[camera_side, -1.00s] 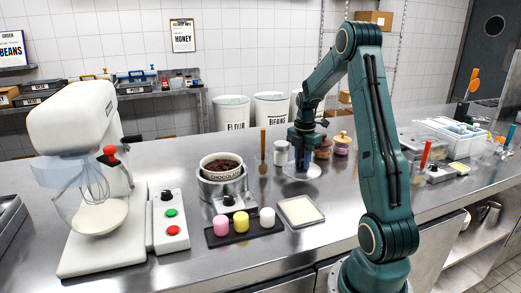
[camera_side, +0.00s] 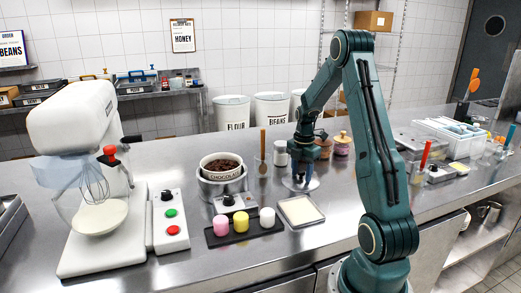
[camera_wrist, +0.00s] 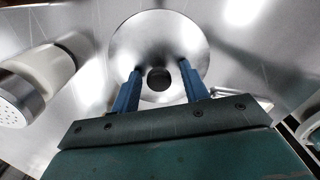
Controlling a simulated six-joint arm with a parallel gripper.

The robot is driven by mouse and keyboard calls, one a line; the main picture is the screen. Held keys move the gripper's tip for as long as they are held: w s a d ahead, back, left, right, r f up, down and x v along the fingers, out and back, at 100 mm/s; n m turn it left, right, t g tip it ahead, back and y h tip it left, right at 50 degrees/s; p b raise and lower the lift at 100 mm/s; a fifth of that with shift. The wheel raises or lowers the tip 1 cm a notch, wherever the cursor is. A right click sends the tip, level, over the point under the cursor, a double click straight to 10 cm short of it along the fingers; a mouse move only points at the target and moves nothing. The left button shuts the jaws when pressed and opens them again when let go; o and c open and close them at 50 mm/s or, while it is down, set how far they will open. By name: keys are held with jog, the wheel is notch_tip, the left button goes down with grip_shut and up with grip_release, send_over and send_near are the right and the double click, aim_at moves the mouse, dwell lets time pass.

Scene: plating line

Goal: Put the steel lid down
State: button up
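The steel lid (camera_side: 287,185) is a shiny round disc, and it appears to lie flat on the steel counter behind the square white tray. In the wrist view the lid (camera_wrist: 150,38) shows from above with a dark round knob (camera_wrist: 159,79) at its middle. My gripper (camera_side: 300,178) points down over the lid. In the wrist view the blue fingers of my gripper (camera_wrist: 160,68) stand apart on either side of the knob, with a visible gap on each side. Nothing is seen held between them.
A chocolate pot (camera_side: 221,186) and a wooden spoon in a glass (camera_side: 263,155) stand left of the lid. A white shaker (camera_side: 280,153) and jars (camera_side: 342,145) stand behind. The square tray (camera_side: 300,211) is in front.

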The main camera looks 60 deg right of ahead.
aim_at(301, 171)
jog(key=shift+r, duration=0.2)
notch_tip(301, 171, up, 12)
dwell(0.9)
dwell(0.5)
